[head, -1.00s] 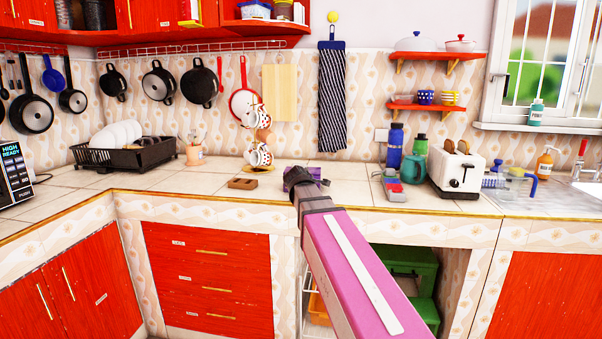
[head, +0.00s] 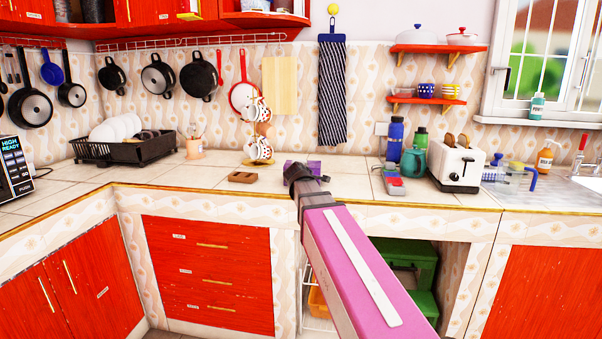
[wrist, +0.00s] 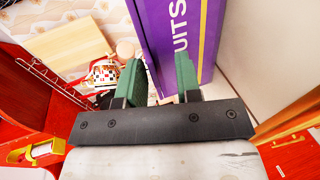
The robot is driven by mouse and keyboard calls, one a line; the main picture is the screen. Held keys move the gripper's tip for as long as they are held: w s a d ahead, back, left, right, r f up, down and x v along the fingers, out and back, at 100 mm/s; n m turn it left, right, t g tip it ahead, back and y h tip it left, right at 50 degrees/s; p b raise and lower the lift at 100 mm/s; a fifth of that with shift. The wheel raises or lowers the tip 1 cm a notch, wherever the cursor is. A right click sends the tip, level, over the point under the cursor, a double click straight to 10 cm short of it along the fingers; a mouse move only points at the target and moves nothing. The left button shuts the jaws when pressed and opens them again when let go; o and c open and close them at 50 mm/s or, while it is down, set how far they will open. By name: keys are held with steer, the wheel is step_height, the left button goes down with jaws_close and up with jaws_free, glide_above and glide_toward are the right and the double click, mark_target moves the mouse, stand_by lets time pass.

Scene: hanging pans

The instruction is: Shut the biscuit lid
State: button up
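The purple biscuit box (wrist: 200,40) fills the upper middle of the wrist view, with white letters "UITS" and a yellow stripe. Purple parts (head: 315,167) show on the counter in the head view, mostly hidden behind my arm. My gripper (wrist: 162,76) has green fingers spread apart with a gap between them. The left finger is beside the box's left edge and the right finger overlaps its purple face. I cannot tell whether either touches it. The lid's position cannot be made out.
A brown block (head: 242,177) and a mug stand (head: 262,162) are left of my arm on the tiled counter (head: 210,180). A teal jug (head: 413,161), blue bottle (head: 395,140) and toaster (head: 458,165) stand to its right. Cupboards hang above.

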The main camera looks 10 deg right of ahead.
steer(key=shift+s, duration=0.1)
steer(key=v, duration=1)
steer(key=shift+s, duration=0.3)
steer(key=shift+a+r, duration=0.1)
